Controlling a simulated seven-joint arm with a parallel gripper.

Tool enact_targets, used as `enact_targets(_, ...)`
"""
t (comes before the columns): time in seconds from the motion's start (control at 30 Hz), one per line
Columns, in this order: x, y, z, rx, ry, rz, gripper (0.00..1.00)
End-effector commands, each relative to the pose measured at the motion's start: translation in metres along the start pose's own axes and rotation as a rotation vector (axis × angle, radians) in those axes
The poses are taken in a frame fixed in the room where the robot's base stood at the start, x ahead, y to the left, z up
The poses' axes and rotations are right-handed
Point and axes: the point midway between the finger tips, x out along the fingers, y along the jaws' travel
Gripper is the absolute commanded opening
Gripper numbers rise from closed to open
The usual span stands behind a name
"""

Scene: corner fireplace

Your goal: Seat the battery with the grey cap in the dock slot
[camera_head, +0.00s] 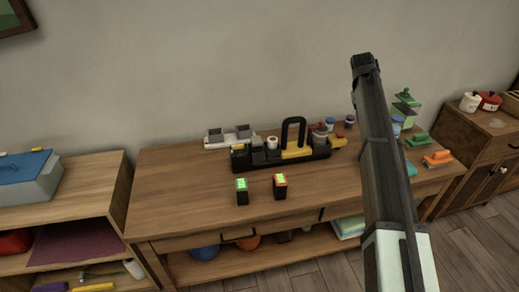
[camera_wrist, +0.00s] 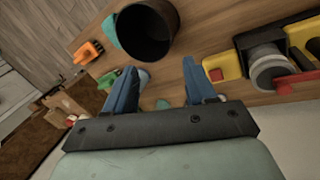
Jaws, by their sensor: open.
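Two small dark batteries stand upright near the front of the table: one with a green top (camera_head: 242,191) and one with an orange and green top (camera_head: 280,187). I cannot make out a grey cap on either. A white unit with grey blocks (camera_head: 229,137), possibly the dock, stands at the back left; its slot is too small to tell. My gripper (camera_wrist: 159,68) is open in the wrist view, with two blue fingers apart and nothing between them. It is not distinguishable in the head view, where my arm covers the table's right side.
A black tote with a tall handle (camera_head: 293,135) holds several items behind the batteries. A dark cup (camera_wrist: 147,30) lies beyond my fingers. Orange (camera_head: 438,158) and green (camera_head: 418,139) clamp-like tools are at the right. The table's front left (camera_head: 180,190) is clear.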

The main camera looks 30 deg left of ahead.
Motion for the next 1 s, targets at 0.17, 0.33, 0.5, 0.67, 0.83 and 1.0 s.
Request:
enact_targets(0.17,-0.040,-0.110,-0.013,-0.101,0.032,-0.095,0.55)
enact_targets(0.33,-0.076,-0.209,-0.010,-0.194,0.047,-0.184,0.55)
enact_targets(0.5,-0.108,-0.295,0.003,-0.276,0.053,-0.260,0.55)
enact_targets(0.67,-0.129,-0.348,0.016,-0.330,0.053,-0.308,0.55)
enact_targets(0.83,-0.138,-0.371,0.023,-0.353,0.050,-0.330,0.55)
enact_targets(1.0,-0.129,-0.376,0.024,-0.355,0.049,-0.332,0.55)
